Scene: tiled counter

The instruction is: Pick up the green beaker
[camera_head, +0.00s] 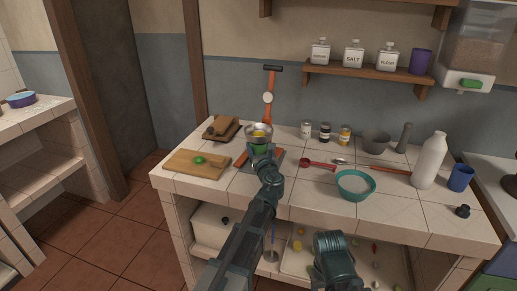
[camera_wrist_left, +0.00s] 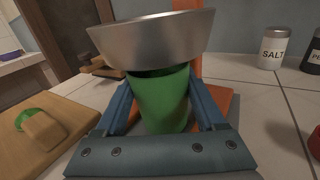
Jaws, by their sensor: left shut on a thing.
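The green beaker (camera_wrist_left: 162,102) stands upright between the fingers of my left gripper (camera_wrist_left: 163,90), which is shut on it. In the head view the green beaker (camera_head: 259,149) shows just beyond my left wrist, below a steel bowl (camera_head: 258,130) with something yellow in it. In the left wrist view the steel bowl (camera_wrist_left: 152,38) covers the beaker's top; I cannot tell whether they touch. My right arm shows at the bottom of the head view, but its gripper is not in view.
An orange scale (camera_head: 268,97) with a round dial stands behind the beaker. A cutting board (camera_head: 181,166) lies to the left. To the right are a red spoon (camera_head: 318,166), a teal bowl (camera_head: 355,185), small jars (camera_head: 325,132) and a white bottle (camera_head: 429,161).

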